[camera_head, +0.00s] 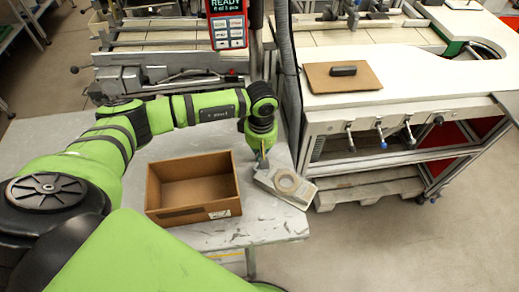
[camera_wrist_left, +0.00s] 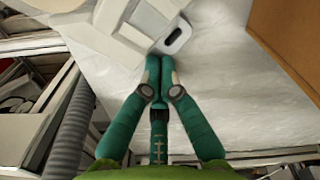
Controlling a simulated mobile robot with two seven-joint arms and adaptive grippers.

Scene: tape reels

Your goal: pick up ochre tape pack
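A pale grey, angular block with a tan ring-shaped roll (camera_head: 287,182) on it lies at the right edge of the grey table. It is the only tape-like thing I see; I cannot tell if it is the ochre tape pack. My left gripper (camera_head: 262,162) points down at the block's far left end. In the left wrist view, the pale block (camera_wrist_left: 120,30) is ahead of the fingertips (camera_wrist_left: 158,66), with a white, dark-holed end piece (camera_wrist_left: 174,38) just beyond them. The fingers are together, with nothing visible between them. Contact is unclear. My right gripper is out of view.
An open, empty-looking cardboard box (camera_head: 160,213) stands left of the block; its brown wall shows in the left wrist view (camera_wrist_left: 290,35). A white bench (camera_head: 420,75) with a brown board (camera_head: 325,83) stands at right. A hanging handheld control unit (camera_head: 229,22) is behind the arm.

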